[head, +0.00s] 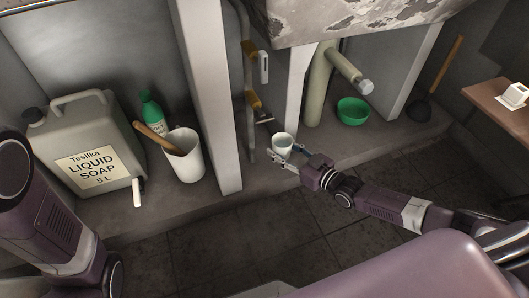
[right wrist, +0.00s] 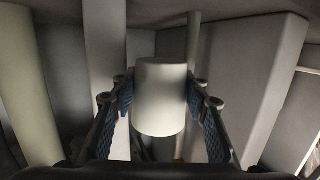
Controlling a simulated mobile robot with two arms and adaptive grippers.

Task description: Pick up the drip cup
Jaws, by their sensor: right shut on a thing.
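The drip cup (head: 282,143) is a small pale, whitish cup under the washtub, near the pipes. In the right wrist view the cup (right wrist: 160,97) fills the middle, between the two finger pads. My right gripper (head: 287,154) is shut on the cup, with a finger on each side of it. The gripper also shows in the right wrist view (right wrist: 160,103). The cup looks upright in the head view. I cannot tell whether its base touches the ledge. My left arm shows at the left edge of the head view, but its gripper is out of view.
A thin pipe (head: 250,110) with a tap and a white column (head: 208,95) stand left of the cup. A thick drain pipe (head: 319,85) and green bowl (head: 353,111) are to its right. A soap canister (head: 88,150), green bottle (head: 152,110) and white bin (head: 184,160) stand left.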

